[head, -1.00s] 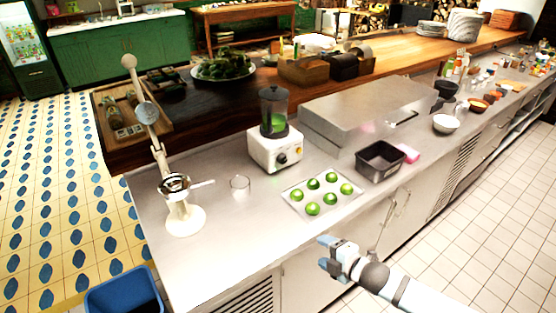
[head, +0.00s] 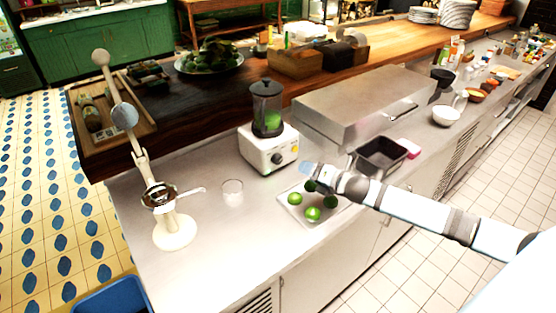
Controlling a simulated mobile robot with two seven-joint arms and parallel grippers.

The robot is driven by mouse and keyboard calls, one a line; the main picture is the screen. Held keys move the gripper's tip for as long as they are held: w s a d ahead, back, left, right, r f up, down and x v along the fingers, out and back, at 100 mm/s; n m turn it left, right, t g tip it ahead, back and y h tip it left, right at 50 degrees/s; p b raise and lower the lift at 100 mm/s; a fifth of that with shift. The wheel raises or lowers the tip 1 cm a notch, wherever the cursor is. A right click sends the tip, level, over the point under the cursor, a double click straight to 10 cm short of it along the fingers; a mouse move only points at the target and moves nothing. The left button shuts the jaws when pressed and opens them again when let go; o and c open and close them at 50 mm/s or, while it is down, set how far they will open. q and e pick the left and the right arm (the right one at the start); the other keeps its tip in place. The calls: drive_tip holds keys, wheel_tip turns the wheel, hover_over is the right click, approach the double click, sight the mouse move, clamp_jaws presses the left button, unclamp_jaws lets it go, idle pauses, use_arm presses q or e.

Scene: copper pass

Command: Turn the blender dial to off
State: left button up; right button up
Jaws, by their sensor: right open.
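The blender (head: 268,130) stands on the steel counter, with a white base, a dark-lidded jar and green contents. Its dark dial (head: 277,158) is on the front of the base, with a small yellow mark beside it. I cannot read the dial's setting. My right gripper (head: 308,170) is open, in front of and to the right of the blender base, above the back of the lime tray. It is apart from the dial. My left gripper is not in view.
The tray (head: 290,208) of limes lies under my right arm, which hides part of it. A dark pan (head: 382,155) is to the right, a glass (head: 232,192) and a tall citrus press (head: 172,228) to the left. The counter left of the blender is mostly clear.

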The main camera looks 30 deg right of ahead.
sight(279, 161)
drive_tip(key=x, duration=0.2)
drive_tip(key=shift+w+a+r, duration=0.15)
drive_tip(key=shift+w+a, duration=0.05)
drive_tip(key=shift+w, duration=0.1)
drive_tip(key=p+x, duration=0.1)
drive_tip(key=x, duration=0.9)
drive_tip(key=shift+s+d, duration=0.1)
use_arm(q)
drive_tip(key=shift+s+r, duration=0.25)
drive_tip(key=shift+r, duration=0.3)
use_arm(e)
drive_tip(key=c, duration=0.9)
